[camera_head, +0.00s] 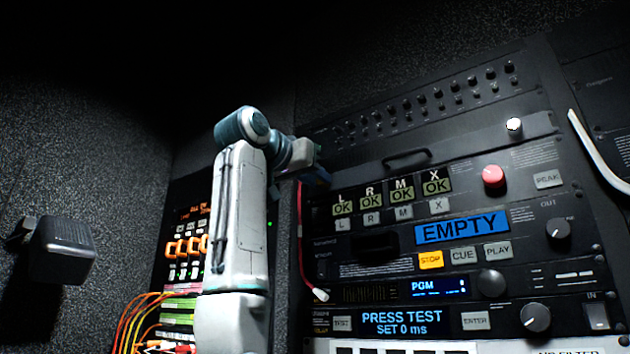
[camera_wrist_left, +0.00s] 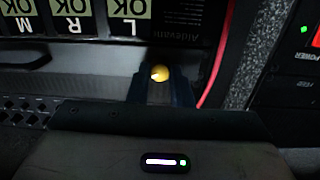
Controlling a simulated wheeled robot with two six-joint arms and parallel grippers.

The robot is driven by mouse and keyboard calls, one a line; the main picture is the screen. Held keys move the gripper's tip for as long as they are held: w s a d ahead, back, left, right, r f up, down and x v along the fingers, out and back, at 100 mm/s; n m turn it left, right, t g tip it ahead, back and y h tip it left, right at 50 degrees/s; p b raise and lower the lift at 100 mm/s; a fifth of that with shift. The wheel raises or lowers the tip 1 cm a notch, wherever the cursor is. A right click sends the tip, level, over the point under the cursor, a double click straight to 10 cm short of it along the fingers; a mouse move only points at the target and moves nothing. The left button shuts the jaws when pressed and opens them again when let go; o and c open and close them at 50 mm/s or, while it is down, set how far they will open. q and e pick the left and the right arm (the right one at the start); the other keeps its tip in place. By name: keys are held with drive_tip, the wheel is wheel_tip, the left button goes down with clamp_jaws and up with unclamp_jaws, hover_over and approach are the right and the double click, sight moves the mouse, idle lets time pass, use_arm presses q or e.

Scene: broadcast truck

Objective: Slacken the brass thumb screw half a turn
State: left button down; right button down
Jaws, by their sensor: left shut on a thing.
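The brass thumb screw (camera_wrist_left: 159,73) shows as a small round yellow head in the left wrist view. It sits between the fingertips of my left gripper (camera_wrist_left: 160,88), which is shut on it. In the head view my left arm reaches up from below, and my left gripper (camera_head: 318,175) is at the left edge of the rack, beside the row of OK tiles. The screw is hidden behind the gripper there. How far the screw is turned cannot be told. My right gripper is in neither view.
A red cable (camera_head: 301,240) hangs just below my left gripper, and also shows close beside it in the left wrist view (camera_wrist_left: 217,55). A black handle (camera_head: 405,158), a red knob (camera_head: 493,176) and a white knob (camera_head: 514,125) stick out of the rack to the right.

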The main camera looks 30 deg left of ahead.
use_arm(q)
drive_tip(key=n+b, duration=0.1)
drive_tip(key=n, duration=0.4)
drive_tip(key=n+b, duration=0.1)
drive_tip(key=n, duration=0.4)
drive_tip(key=shift+w+f, duration=0.1)
drive_tip(key=shift+f, duration=0.1)
drive_tip(key=shift+n, duration=0.3)
drive_tip(key=c, duration=1.3)
unclamp_jaws()
drive_tip(key=s+a+b, duration=0.2)
drive_tip(key=s+b, duration=0.3)
drive_tip(key=s, duration=0.5)
drive_tip(key=shift+s, duration=0.35)
